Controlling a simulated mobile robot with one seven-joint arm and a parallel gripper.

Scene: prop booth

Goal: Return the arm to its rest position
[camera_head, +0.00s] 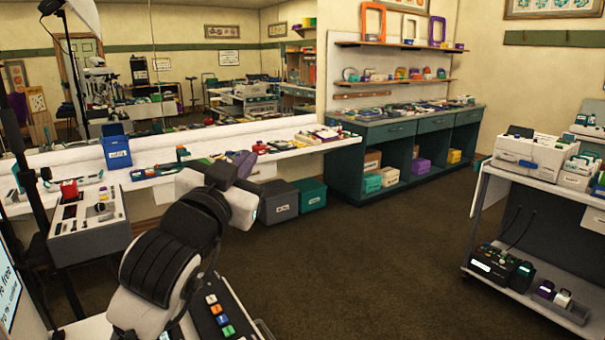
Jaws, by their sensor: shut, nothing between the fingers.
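My arm (175,255) rises from the bottom edge at lower left, white with dark ribbed covers. It is bent, and a white link (232,205) points to the right at its upper end, in front of the long white counter. No gripper fingers show, so my gripper is not in view. No held object can be seen.
The white counter (190,172) under the mirror (215,85) carries a blue bin (116,150) and small items. A control box (90,225) stands left. A teal cabinet (385,160) stands behind, a loaded cart (490,190) right. The brown floor (370,255) between is clear.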

